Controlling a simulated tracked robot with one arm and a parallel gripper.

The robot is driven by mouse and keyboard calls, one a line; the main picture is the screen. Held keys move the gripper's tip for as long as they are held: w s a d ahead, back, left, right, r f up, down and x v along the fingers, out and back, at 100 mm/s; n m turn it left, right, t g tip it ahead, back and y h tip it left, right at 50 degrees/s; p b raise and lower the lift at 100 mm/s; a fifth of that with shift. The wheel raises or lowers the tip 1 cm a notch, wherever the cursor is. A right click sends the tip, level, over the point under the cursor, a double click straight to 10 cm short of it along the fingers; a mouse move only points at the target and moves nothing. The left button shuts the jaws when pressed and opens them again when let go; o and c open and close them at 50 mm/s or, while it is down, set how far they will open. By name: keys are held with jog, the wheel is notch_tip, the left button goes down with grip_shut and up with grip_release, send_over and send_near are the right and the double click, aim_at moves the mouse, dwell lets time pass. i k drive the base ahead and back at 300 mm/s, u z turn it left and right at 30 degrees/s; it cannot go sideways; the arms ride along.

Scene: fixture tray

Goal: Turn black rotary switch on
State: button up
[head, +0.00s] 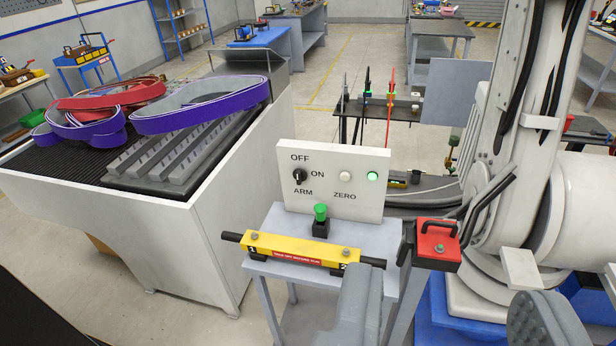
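The black rotary switch (299,176) is a small knob on the left part of a white upright panel (345,207). The labels OFF, ON and ARM stand above, right of and below it; its pointer is too small to read. My gripper (450,300) shows as two grey fingers at the bottom of the head view, right of centre. They are wide apart with nothing held between them. The gripper is nearer the camera than the panel and lower right of the switch, clear of it.
A pale ZERO button (344,177) and a lit green lamp (372,176) share the panel. A green button (321,212) and a yellow bar (300,250) are in front. A red block with a black handle (437,243) is at right. A white-sided bin (215,215) stands left.

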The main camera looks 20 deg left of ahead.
aim_at(299, 175)
jog(key=i, duration=0.9)
jog(key=u, duration=0.05)
